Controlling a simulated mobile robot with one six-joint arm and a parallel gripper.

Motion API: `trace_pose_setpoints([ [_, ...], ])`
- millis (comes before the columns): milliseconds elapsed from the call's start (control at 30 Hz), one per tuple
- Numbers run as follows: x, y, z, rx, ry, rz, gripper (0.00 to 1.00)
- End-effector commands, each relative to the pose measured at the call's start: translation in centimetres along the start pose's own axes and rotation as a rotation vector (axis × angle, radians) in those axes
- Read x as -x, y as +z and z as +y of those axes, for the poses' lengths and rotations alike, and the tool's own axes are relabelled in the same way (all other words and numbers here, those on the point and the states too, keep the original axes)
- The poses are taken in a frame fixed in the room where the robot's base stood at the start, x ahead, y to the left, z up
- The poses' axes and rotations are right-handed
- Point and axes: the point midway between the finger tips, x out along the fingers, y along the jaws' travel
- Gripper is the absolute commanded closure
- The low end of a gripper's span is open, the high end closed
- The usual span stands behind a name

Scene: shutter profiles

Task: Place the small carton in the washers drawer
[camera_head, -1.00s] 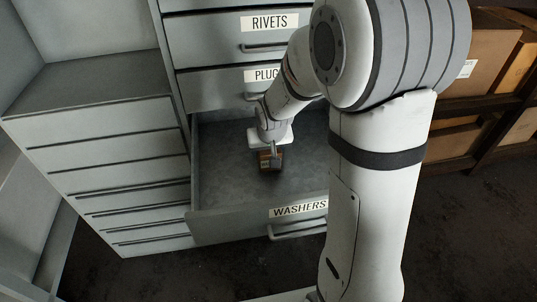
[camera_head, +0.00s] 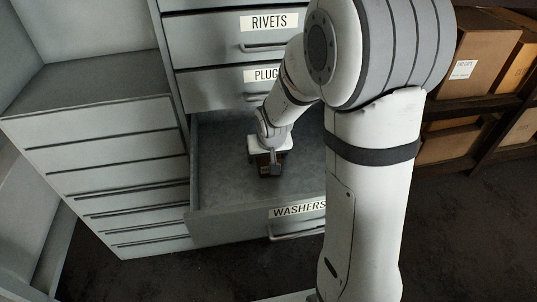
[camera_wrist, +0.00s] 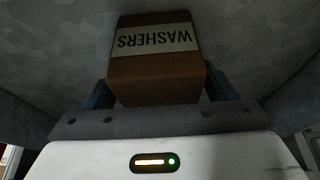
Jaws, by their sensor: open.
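The washers drawer (camera_head: 215,205) is pulled open, its front label reading WASHERS. The small carton (camera_wrist: 155,75) is brown with a WASHERS label, upside down in the wrist view. In the head view the carton (camera_head: 262,168) is a small dark brown shape inside the drawer, below my gripper and partly hidden by it. My gripper (camera_head: 270,166) reaches down into the drawer. In the wrist view the gripper (camera_wrist: 158,92) has its blue fingers open, one on each side of the carton. The carton appears to rest on the drawer floor, though its underside is hidden.
Closed drawers labelled RIVETS (camera_head: 225,42) and PLUGS, partly covered, are above the open drawer. A grey cabinet (camera_head: 105,135) stands at the left. Shelves with brown boxes (camera_head: 476,60) are at the right. The drawer floor around the carton is bare.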

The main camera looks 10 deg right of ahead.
Motion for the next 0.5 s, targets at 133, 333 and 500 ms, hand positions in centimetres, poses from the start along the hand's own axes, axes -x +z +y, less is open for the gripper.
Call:
trace_pose_setpoints([
  [133, 1.0, -0.2, 0.0, 0.000, 0.000, 0.003, 0.22],
  [333, 5.0, -0.4, -0.1, 0.000, -0.001, 0.007, 0.22],
  [500, 8.5, -0.3, -0.1, 0.001, -0.001, 0.005, 0.22],
])
